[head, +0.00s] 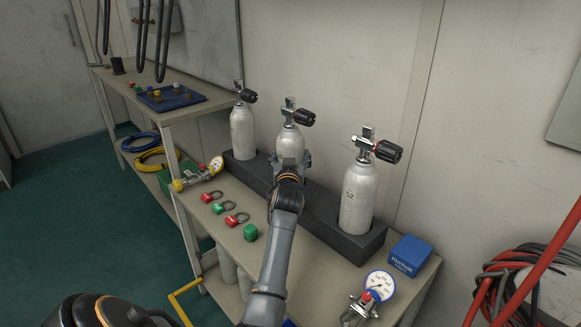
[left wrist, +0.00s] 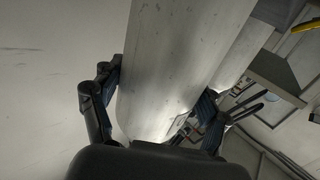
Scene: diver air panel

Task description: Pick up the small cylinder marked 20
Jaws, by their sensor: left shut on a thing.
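Three small white cylinders with black-knobbed valves stand in a row along a dark rack (head: 325,212) on the bench. My left gripper (head: 291,161) is shut on the middle cylinder (head: 291,141), with its fingers on both sides of the body. In the left wrist view, the pale cylinder body (left wrist: 165,70) fills the space between the fingers. Its marking and its base are hidden by my gripper and arm, so I cannot tell whether it is raised. The right cylinder (head: 358,200) reads 52. The left cylinder (head: 242,132) shows no readable mark. My right gripper is not in view.
Red and green padlock-like tags (head: 222,208), a green block (head: 250,232) and a gauge with yellow fitting (head: 190,181) lie left of my arm. A blue box (head: 409,255) and a gauge (head: 379,284) are at right. The wall is close behind the rack.

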